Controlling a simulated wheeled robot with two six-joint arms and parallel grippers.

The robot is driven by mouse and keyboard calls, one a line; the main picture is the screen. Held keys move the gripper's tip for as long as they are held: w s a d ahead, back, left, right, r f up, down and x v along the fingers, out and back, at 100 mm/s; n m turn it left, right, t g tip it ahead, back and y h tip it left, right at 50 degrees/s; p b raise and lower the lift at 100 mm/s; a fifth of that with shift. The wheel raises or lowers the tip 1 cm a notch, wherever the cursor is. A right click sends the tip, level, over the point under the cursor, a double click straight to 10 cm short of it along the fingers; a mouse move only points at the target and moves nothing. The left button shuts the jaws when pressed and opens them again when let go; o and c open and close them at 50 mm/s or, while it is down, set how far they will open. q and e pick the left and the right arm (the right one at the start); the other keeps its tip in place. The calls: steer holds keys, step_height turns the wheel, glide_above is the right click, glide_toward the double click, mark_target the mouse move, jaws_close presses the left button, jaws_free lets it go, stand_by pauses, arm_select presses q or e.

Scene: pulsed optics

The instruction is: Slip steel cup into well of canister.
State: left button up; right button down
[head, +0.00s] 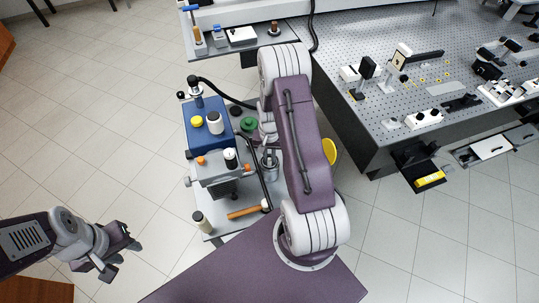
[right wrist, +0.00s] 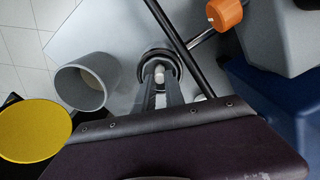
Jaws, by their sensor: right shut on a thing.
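My right gripper (right wrist: 161,88) is shut on the steel cup (right wrist: 175,55), which appears as a shiny round rim with a dark inside and a pale middle. In the head view the cup (head: 270,171) hangs below my right gripper (head: 269,153), over the cart. The canister (right wrist: 86,83) is a grey open cylinder, left of the cup in the right wrist view and apart from it. Its round well faces the camera and looks empty, with a beige bottom. In the head view my right arm seems to hide it. My left gripper (head: 122,258) is open and empty, off the cart's left side.
A blue box (head: 203,133) and a grey device with orange knobs (head: 215,167) stand left of the cup. A black rod (right wrist: 182,47) passes close beside the cup. A hammer (head: 246,211) lies at the cart's front. A yellow round thing (head: 330,151) stands beyond the cart.

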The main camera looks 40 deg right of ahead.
steer(key=shift+f, duration=0.25)
steer(key=shift+f+b, duration=0.75)
steer(key=shift+f, duration=0.15)
steer(key=c, duration=1.3)
jaws_free()
steer(key=shift+r, duration=0.1)
step_height(320, 180, up, 13)
steer(key=p, duration=0.4)
steer(key=shift+s, duration=0.1)
